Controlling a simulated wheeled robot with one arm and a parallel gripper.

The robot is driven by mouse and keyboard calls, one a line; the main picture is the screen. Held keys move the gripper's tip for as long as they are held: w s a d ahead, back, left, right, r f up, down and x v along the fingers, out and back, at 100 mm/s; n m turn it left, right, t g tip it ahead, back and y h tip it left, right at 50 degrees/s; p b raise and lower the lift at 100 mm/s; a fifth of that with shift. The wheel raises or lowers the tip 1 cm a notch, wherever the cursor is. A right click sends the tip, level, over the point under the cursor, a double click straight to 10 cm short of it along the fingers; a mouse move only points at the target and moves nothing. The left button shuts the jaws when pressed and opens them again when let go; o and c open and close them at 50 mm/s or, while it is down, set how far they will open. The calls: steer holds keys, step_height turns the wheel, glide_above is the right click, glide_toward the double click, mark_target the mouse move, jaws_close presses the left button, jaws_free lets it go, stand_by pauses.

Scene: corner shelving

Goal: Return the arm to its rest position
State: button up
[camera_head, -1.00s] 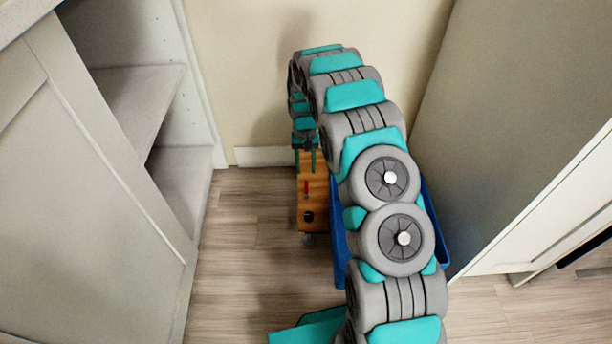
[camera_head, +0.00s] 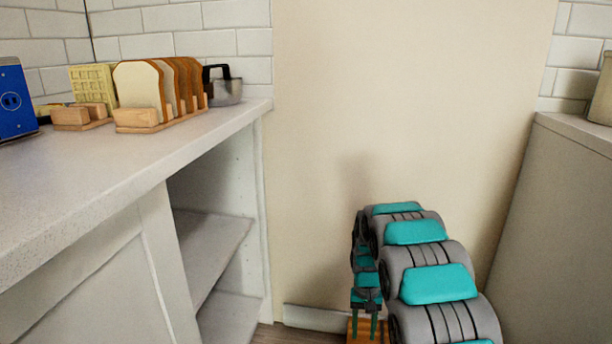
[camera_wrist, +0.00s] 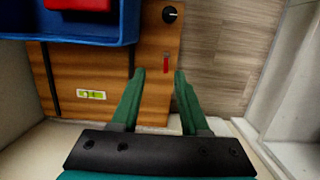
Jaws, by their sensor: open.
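My gripper (camera_head: 366,326) hangs pointing down at the end of my grey and teal arm, in the gap between the left shelving and the right cabinet. In the wrist view its two green fingers (camera_wrist: 158,78) are apart with nothing between them. Below it is a wooden board or cart top (camera_wrist: 115,75) with a red piece, a dark round knob and a small level-like vial on it. In the head view only a small orange-brown part of this wooden surface (camera_head: 380,338) shows by the fingers. The gap between fingers and wood cannot be judged exactly.
A left counter (camera_head: 120,165) holds a rack of bread slices (camera_head: 160,95), a waffle rack (camera_head: 90,90), a dark-handled pot (camera_head: 222,88) and a blue box (camera_head: 14,97). Open shelves (camera_head: 215,250) lie under it.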

steer(key=s+r+p, duration=0.2)
steer(key=s+r, duration=1.6)
steer(key=r, duration=0.1)
steer(key=s+r+n, duration=0.1)
steer(key=s+r, duration=0.1)
steer(key=s, duration=0.9)
steer(key=s+a+r+n+p, duration=0.1)
steer(key=s+r, duration=0.2)
steer(key=s, duration=0.9)
steer(key=shift+a+r, duration=0.1)
